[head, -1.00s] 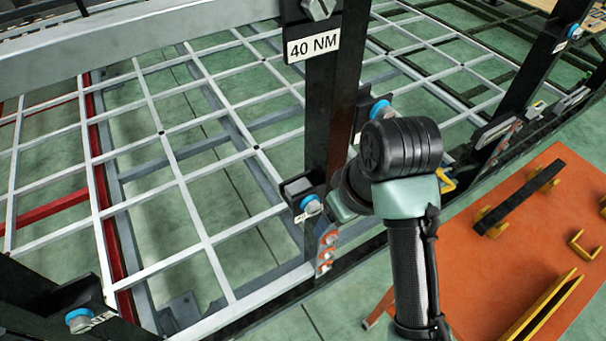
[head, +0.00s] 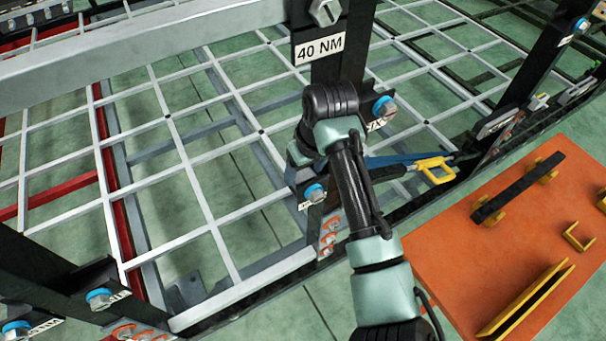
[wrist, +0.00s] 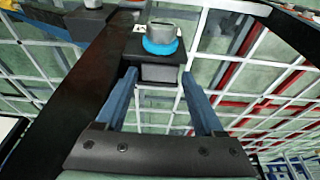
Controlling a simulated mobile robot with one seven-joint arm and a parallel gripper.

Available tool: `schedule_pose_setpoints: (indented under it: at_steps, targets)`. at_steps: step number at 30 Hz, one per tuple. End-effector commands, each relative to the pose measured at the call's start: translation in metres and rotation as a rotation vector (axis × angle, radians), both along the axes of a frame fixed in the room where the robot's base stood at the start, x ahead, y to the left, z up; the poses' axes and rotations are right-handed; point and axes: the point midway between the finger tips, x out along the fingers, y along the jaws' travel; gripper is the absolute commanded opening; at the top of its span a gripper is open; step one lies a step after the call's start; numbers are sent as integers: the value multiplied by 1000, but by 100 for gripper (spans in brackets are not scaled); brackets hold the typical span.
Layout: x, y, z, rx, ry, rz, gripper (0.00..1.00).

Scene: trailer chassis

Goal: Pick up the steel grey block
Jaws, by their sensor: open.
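My gripper (wrist: 160,70) is open in the wrist view, with its two blue fingers apart and nothing held between them. A small block with a grey face (wrist: 160,73) shows between and beyond the fingertips, under a blue ring and a grey bolt head (wrist: 160,35). It is fixed beside a black post. I cannot tell whether this is the steel grey block; no loose block of that colour is clear in either view. In the head view my wrist is at the black post (head: 325,72), hiding most of the gripper and the bracket behind it.
A white-grey grid frame (head: 168,118) fills the left and middle. An orange table (head: 450,250) at right holds a black bar (head: 518,188) and yellow brackets (head: 578,236). A yellow-handled tool (head: 435,167) lies by the rail. Other bolted posts stand left and right.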

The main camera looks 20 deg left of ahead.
Motion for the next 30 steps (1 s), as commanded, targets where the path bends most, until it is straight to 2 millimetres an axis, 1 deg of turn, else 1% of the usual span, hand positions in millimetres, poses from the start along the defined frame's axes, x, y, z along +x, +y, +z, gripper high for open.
schedule_pose_setpoints:
  at_steps: [4, 11, 12, 14, 15, 23, 30]
  targets:
    - [2, 3, -14, -1, 0, 1, 70]
    - [3, 3, -17, 0, -2, 2, 70]
    - [3, 3, -17, 0, -2, 2, 66]
    - [3, 3, -17, 0, -2, 2, 56]
    - [3, 3, -17, 0, -2, 2, 48]
    - [3, 3, -16, 0, -2, 1, 2]
    - [3, 3, -16, 0, -3, 1, 1]
